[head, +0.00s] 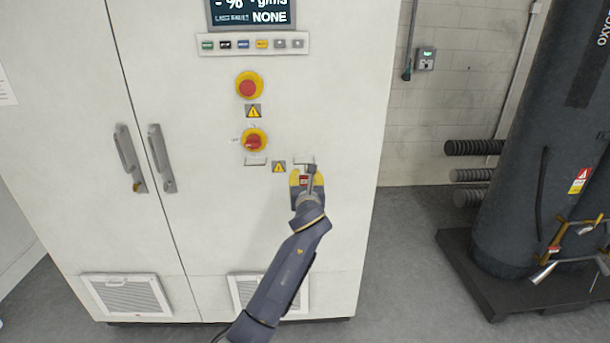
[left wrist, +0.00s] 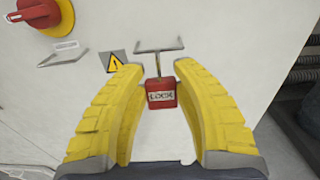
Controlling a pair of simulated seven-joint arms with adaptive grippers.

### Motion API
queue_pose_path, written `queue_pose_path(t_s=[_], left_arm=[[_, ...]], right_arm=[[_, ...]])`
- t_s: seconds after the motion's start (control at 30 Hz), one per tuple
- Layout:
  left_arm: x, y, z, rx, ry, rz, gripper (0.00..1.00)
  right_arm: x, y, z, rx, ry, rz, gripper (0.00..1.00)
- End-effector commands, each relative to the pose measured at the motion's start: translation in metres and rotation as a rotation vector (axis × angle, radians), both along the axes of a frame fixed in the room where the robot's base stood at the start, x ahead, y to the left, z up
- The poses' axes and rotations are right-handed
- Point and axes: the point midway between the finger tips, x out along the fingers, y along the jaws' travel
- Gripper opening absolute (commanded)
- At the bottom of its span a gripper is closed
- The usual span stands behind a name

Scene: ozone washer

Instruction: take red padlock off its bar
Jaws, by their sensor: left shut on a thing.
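The red padlock (left wrist: 161,94), marked LOCK, is between the yellow fingertips of my left gripper (left wrist: 160,93) in the left wrist view. The gripper is shut on it. Its thin grey shackle (left wrist: 158,65) runs up to the metal bar (left wrist: 160,50) on the white cabinet front; I cannot tell whether it still loops around the bar. In the head view my left gripper (head: 303,181) reaches up from below to the padlock, which shows as a small red patch (head: 304,180) just under the bar (head: 304,160). My right gripper is not in view.
The white cabinet (head: 340,100) carries a red-and-yellow rotary switch (head: 254,140) and an emergency button (head: 249,86) up and left of the gripper. Door handles (head: 127,155) stick out farther left. A dark gas cylinder (head: 535,170) stands at the right.

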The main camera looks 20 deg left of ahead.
Motion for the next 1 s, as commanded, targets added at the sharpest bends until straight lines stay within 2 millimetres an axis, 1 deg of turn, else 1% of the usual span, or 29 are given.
queue_pose_path(t_s=[0.4,1.0], left_arm=[[-0.017,-0.006,-0.003,-0.002,0.005,0.000,0.00],[-0.040,-0.014,-0.008,-0.002,0.011,0.000,0.00]], right_arm=[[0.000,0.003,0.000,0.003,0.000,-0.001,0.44],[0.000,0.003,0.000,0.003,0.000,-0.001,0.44]])
